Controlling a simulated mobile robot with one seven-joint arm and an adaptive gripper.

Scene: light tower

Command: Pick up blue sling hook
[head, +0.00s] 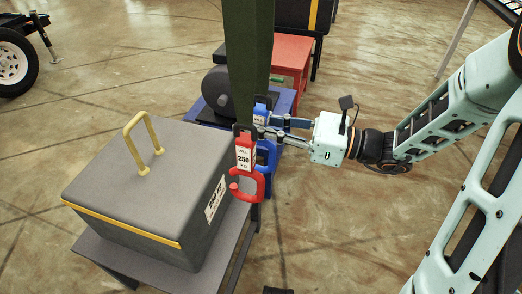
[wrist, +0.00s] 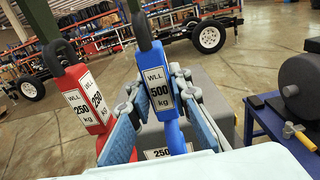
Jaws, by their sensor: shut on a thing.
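The blue sling hook (wrist: 158,80), labelled WLL 500 kg, hangs from a dark green strap in the wrist view. My gripper (wrist: 157,112) has one finger on each side of its body and is shut on it. In the head view my gripper (head: 266,128) reaches in from the right. The blue hook (head: 265,152) is partly hidden there behind the red hook (head: 244,160) and the strap. The red hook, labelled 250 kg, hangs close beside the blue one, and my left finger is near it in the wrist view.
A grey weight box (head: 150,190) with a yellow handle sits on a grey stand (head: 120,262) below left. A dark round weight (head: 220,90) stands on a blue table (head: 284,103). A red table (head: 292,52) is farther back. Open floor lies right.

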